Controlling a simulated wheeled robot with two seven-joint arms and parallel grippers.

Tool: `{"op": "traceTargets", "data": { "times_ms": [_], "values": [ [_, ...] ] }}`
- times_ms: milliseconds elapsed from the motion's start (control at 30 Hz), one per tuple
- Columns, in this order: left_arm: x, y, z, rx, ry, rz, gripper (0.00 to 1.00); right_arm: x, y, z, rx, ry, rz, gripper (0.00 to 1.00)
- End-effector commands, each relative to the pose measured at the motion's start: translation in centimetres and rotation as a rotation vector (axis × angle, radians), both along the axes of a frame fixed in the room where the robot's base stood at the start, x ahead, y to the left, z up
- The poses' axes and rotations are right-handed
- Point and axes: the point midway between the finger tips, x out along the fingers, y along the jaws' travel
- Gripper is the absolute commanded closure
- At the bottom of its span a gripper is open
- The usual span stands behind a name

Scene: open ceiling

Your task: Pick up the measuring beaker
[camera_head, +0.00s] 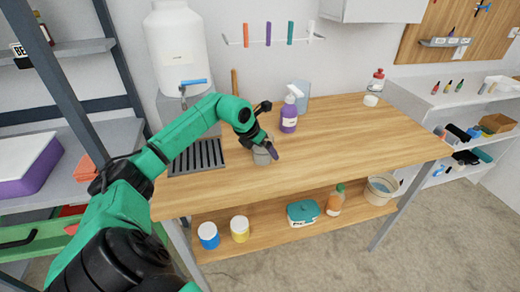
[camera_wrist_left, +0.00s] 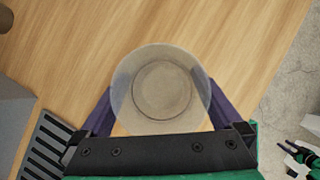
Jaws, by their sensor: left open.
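The measuring beaker, a clear greyish round cup (camera_head: 262,156), stands on the wooden workbench near its left part. In the left wrist view I look down into the beaker (camera_wrist_left: 163,88), with its round rim and base showing. My left gripper (camera_head: 267,149) is open, with its purple fingers on either side of the beaker. In the left wrist view the gripper (camera_wrist_left: 162,112) straddles the near part of the cup. Firm contact cannot be made out.
A black drain grille (camera_head: 197,157) lies left of the beaker. A large white jug (camera_head: 177,50) is at back left. The bench top (camera_head: 365,130) on the right is mostly clear.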

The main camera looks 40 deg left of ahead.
Motion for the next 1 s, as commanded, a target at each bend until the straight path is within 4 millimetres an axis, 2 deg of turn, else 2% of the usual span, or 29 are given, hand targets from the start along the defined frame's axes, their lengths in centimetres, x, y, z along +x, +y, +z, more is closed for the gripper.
{"op": "traceTargets", "data": {
  "times_ms": [67,167,233,267,533,667,767,1000],
  "values": [
    [0.0,0.0,0.0,0.000,0.000,0.000,0.00,-0.1,0.0,-0.1,-0.001,0.002,0.001,0.50],
    [0.0,0.0,0.0,0.000,0.000,0.000,0.34,-0.2,0.0,-0.1,-0.001,0.003,0.001,0.50],
    [0.0,0.0,0.0,0.000,0.000,0.000,0.61,-0.3,-0.1,-0.1,-0.001,0.005,0.002,0.50],
    [0.0,0.0,0.0,0.000,0.000,0.000,0.66,-0.3,-0.1,-0.1,-0.001,0.006,0.002,0.50],
    [0.0,0.0,0.2,0.000,0.000,0.000,0.67,-0.5,-0.6,-0.1,-0.009,0.009,0.003,0.50],
    [0.0,0.0,1.4,0.000,-0.003,0.000,0.67,-0.5,-0.7,-0.2,-0.010,0.009,0.003,0.50],
    [0.0,0.1,3.5,0.002,-0.006,0.000,0.67,-0.5,-0.7,-0.4,-0.011,0.010,0.002,0.50],
    [0.1,0.0,13.2,-0.002,-0.010,0.000,0.67,-0.5,-0.8,0.7,-0.011,0.010,0.001,0.50]
  ]
}}
